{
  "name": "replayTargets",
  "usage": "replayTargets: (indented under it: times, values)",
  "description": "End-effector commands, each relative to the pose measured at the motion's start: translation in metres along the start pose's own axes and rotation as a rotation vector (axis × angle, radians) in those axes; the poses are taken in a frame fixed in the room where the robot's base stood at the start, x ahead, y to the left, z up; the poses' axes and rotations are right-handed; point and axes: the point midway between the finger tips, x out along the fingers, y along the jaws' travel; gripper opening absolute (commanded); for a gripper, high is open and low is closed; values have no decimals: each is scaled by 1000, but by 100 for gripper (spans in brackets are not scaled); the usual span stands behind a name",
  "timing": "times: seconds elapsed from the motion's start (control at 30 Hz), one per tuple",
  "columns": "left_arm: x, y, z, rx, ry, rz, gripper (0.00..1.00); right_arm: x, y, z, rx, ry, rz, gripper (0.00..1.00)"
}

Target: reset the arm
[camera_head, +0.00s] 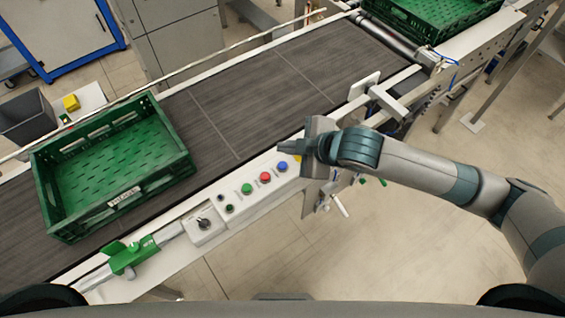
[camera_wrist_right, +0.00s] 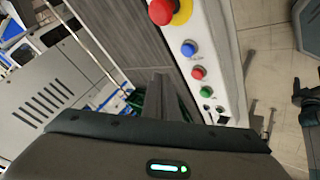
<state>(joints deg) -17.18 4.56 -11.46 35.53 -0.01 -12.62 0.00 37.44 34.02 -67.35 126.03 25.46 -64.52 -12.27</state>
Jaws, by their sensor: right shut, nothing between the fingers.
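My right arm comes in from the right in the head view. My right gripper (camera_head: 290,149) is shut and empty, above the conveyor's near edge by the control panel. In the right wrist view its closed fingers (camera_wrist_right: 158,90) stand in front of the dark belt, beside the panel. My left gripper is not in view.
The conveyor belt (camera_head: 215,115) runs diagonally, with an empty green crate (camera_head: 60,205) at the left and another green crate (camera_head: 400,22) at the far end. The control panel has green (camera_head: 247,188), red (camera_head: 265,177) and blue (camera_head: 282,167) buttons. A grey bin (camera_head: 28,125) stands at the left.

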Motion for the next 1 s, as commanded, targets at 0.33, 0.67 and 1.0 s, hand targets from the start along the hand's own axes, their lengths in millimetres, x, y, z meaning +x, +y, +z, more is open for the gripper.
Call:
replayTargets:
  times: [0.33,0.67,1.0]
  values:
    - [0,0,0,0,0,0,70,0,0,0,0,0,0,0]
    - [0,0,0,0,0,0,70,0,-8,-5,39,10,2,0]
    - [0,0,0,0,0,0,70,-7,-37,-9,285,16,34,0]
